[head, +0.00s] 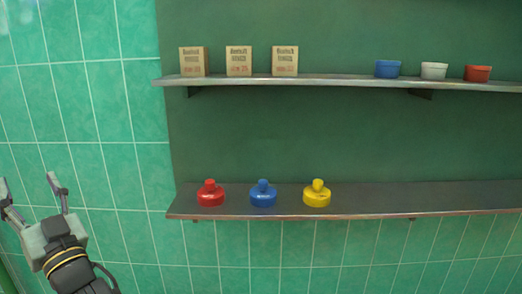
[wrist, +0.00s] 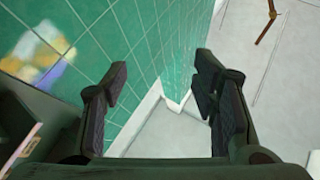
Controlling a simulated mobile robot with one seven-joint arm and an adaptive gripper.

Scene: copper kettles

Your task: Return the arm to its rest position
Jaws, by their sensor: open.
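My gripper (head: 31,192) is at the lower left of the head view, in front of the green tiled wall and left of the shelves. Its two fingers are spread apart and nothing is between them. In the wrist view my gripper (wrist: 160,95) is also open and empty, with tiled wall and pale floor beyond the fingers. My arm comes up from the bottom left edge of the head view; the rest of it is out of sight.
Space around my gripper looks clear.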

